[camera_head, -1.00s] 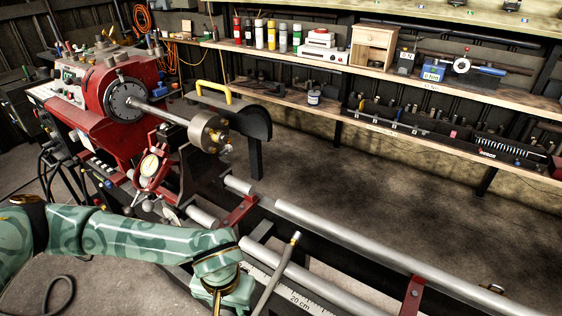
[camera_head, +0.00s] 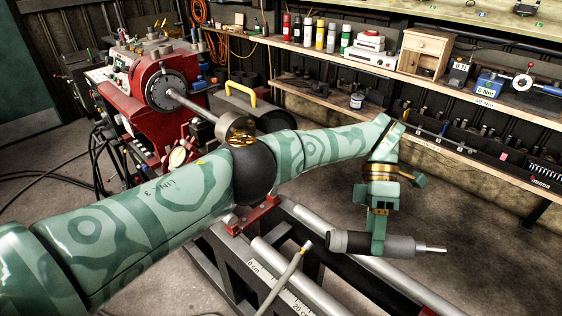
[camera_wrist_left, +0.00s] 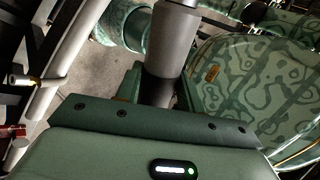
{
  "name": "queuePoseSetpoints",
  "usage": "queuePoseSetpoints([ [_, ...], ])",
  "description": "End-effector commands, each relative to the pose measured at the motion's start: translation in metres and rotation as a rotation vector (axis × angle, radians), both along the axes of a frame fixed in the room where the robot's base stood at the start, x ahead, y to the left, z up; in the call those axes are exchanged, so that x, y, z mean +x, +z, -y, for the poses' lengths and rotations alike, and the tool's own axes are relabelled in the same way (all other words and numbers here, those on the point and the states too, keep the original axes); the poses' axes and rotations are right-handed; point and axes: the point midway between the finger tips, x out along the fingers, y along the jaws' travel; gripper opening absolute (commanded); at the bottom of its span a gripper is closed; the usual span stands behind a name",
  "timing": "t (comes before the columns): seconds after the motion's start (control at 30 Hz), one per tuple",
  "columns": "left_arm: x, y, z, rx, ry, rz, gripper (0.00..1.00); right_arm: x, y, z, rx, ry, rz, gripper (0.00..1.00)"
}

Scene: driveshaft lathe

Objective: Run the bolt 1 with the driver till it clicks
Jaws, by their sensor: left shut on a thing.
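My left gripper (camera_head: 378,236) is shut on the driver (camera_head: 402,245), a grey and black cylinder with a thin bit pointing right. It holds the driver roughly level above the lathe rails. In the left wrist view the driver (camera_wrist_left: 174,45) runs up from the gripper's edge; its bit is not clear there. The flange (camera_head: 233,127) on the end of the shaft (camera_head: 196,108) shows brass-coloured bolts (camera_head: 241,141) on its face. I cannot tell which is bolt 1. The driver is well to the right of the flange, apart from it. My right gripper is not in view.
The red lathe headstock (camera_head: 152,107) stands at the left, with a dial gauge (camera_head: 178,155) beside it. Long rails (camera_head: 405,283) and a ruler (camera_head: 292,300) run toward the front right. Shelves with cans and a torque gauge (camera_head: 490,83) line the back.

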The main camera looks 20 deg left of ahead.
Motion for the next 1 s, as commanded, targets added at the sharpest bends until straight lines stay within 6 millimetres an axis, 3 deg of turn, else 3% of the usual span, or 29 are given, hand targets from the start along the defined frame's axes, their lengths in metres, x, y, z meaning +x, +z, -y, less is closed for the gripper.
queuePoseSetpoints([
  [0.47,0.033,0.037,-0.005,-0.141,0.702,-0.180,0.00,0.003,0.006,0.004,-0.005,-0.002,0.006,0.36],
  [0.67,0.056,0.056,-0.020,-0.313,1.178,-0.255,0.00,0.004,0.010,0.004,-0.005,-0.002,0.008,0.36],
  [0.87,0.094,0.069,-0.064,-0.624,1.723,-0.266,0.00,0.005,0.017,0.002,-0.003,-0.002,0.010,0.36],
  [1.0,0.117,0.058,-0.122,-0.865,2.004,-0.212,0.00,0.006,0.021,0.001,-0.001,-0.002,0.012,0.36],
])
